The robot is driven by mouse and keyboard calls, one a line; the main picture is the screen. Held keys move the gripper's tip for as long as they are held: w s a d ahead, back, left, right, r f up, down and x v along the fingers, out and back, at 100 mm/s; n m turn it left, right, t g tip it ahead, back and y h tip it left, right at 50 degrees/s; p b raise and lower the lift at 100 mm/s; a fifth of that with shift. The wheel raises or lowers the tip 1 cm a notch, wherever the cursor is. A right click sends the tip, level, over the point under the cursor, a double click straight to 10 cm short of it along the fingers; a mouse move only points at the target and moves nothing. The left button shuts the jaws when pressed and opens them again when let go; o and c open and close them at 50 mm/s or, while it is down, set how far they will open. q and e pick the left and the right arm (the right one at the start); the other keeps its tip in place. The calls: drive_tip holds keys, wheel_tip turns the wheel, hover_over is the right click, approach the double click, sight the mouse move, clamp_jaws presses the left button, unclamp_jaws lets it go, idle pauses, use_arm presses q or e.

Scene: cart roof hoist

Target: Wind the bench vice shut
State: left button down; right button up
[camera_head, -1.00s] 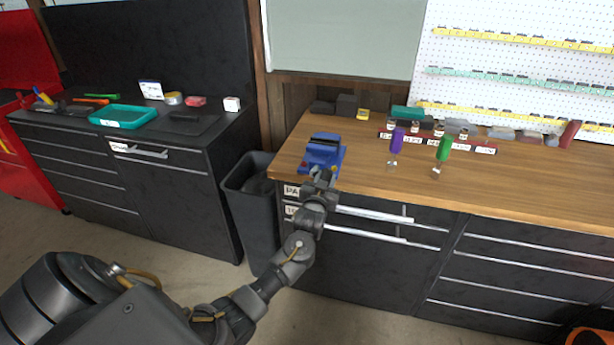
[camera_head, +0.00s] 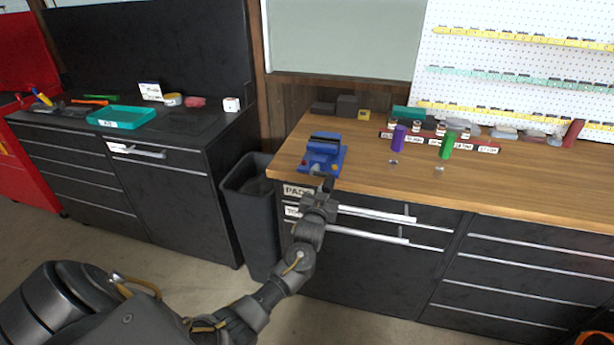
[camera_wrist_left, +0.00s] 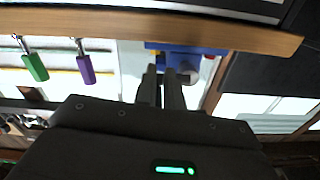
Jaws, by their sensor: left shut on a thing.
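The blue bench vice (camera_head: 323,158) with dark jaws sits at the left front edge of the wooden bench. It also shows in the left wrist view (camera_wrist_left: 205,51), with a round grey screw end (camera_wrist_left: 187,74). My left gripper (camera_head: 327,184) is in front of the vice at the bench edge. In the left wrist view its fingers (camera_wrist_left: 165,84) are close together beside the screw end, shut on the vice handle, which they mostly hide. How wide the vice jaws stand apart is too small to tell. My right gripper is not in view.
A purple-handled tool (camera_head: 398,137) and a green-handled tool (camera_head: 447,145) stand on the wooden bench (camera_head: 500,185) right of the vice. Drawer handles (camera_head: 375,213) stick out below the bench edge. A dark bin (camera_head: 250,200) stands left of the bench.

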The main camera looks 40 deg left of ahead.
use_arm(q)
drive_tip(key=a+f, duration=0.1)
drive_tip(key=s+a+f+b, duration=0.1)
drive_tip(key=f, duration=0.1)
drive_tip(key=shift+a+f, duration=0.15)
drive_tip(key=shift+f, duration=0.05)
drive_tip(key=c, duration=1.8)
unclamp_jaws()
drive_tip(key=shift+w+d+r, duration=0.1)
drive_tip(key=shift+d, duration=0.1)
drive_tip(key=o, duration=1.2)
